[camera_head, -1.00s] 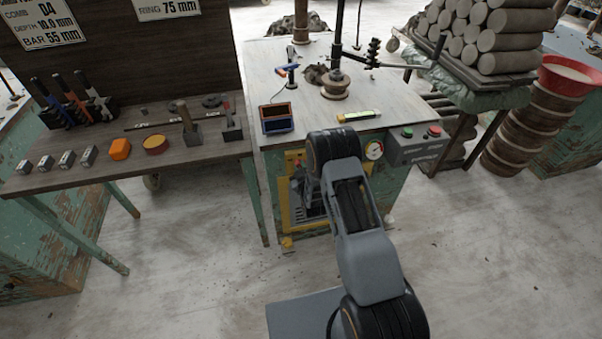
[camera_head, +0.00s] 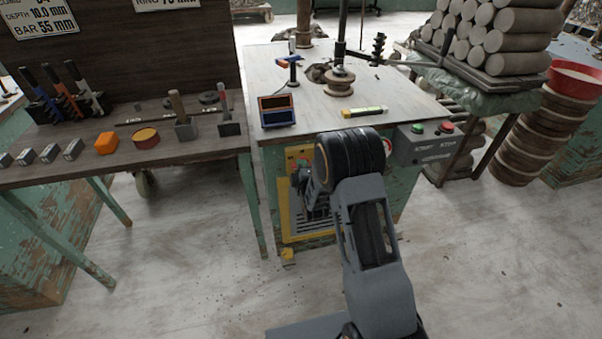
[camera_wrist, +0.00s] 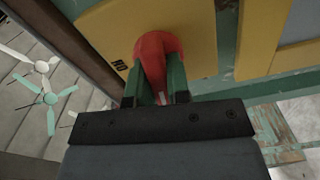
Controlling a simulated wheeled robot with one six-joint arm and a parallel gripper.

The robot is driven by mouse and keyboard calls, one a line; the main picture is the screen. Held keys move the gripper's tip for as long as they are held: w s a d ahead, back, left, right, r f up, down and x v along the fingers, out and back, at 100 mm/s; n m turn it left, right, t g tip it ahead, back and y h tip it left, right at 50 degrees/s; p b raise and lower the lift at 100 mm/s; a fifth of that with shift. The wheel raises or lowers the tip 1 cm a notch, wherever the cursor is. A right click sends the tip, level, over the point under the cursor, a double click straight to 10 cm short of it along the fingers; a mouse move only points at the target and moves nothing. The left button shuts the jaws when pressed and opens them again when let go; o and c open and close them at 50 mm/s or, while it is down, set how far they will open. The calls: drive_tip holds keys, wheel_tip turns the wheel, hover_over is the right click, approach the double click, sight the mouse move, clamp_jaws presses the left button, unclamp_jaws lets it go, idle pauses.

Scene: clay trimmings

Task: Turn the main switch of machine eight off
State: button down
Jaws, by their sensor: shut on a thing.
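The red switch knob (camera_wrist: 158,50) sits on a yellow plate (camera_wrist: 195,30) in the wrist view. My gripper (camera_wrist: 155,84) has its two green-faced fingers on either side of the knob's handle, shut on it. A small dark mark on the plate beside the knob looks like "ON" upside down. In the head view the yellow panel (camera_head: 285,215) is on the front of the green machine (camera_head: 395,190). My wrist and forearm cover part of that panel there, and the knob is mostly hidden.
A grey start/stop box (camera_head: 425,150) and a round gauge (camera_head: 387,146) are right of my wrist. A wooden bench (camera_head: 215,145) with tools stands left.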

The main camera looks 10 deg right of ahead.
drive_tip(key=shift+f+n+b, duration=0.15)
drive_tip(key=shift+n+b, duration=0.7)
drive_tip(key=shift+n, duration=0.25)
drive_tip(key=c, duration=1.1)
unclamp_jaws()
drive_tip(key=s, duration=1.3)
drive_tip(key=shift+s, duration=0.4)
